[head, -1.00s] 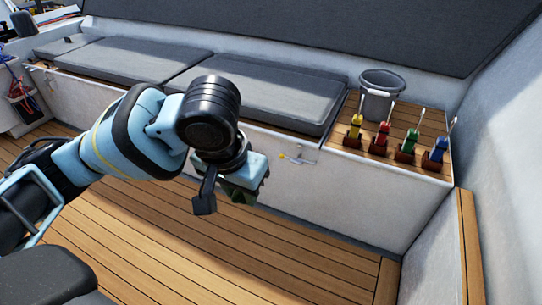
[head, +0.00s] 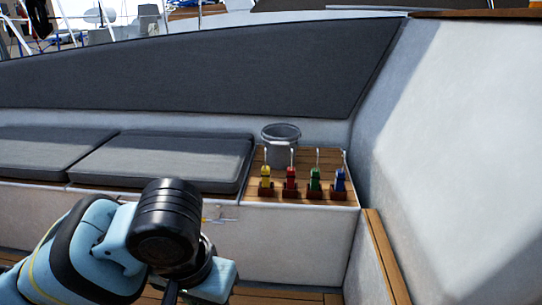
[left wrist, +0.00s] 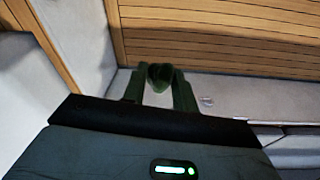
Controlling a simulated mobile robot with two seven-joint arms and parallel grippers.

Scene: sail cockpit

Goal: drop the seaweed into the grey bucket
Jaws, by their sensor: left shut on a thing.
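The grey bucket (head: 283,154) stands upright on the slatted wooden shelf at the far side, behind a row of coloured levers. My left gripper (left wrist: 159,82) is shut on a dark green lump, the seaweed (left wrist: 160,73), which shows between its two fingers in the left wrist view. In the head view the left gripper's body (head: 213,284) is low in the picture, left of the bucket and nearer to me. The fingers and the seaweed are hidden there. My right gripper is not in view.
Yellow (head: 265,177), red (head: 290,180), green (head: 315,180) and blue (head: 340,181) levers stand along the shelf's front edge. Grey cushions (head: 160,162) lie left of the bucket. A white wall (head: 450,170) rises on the right.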

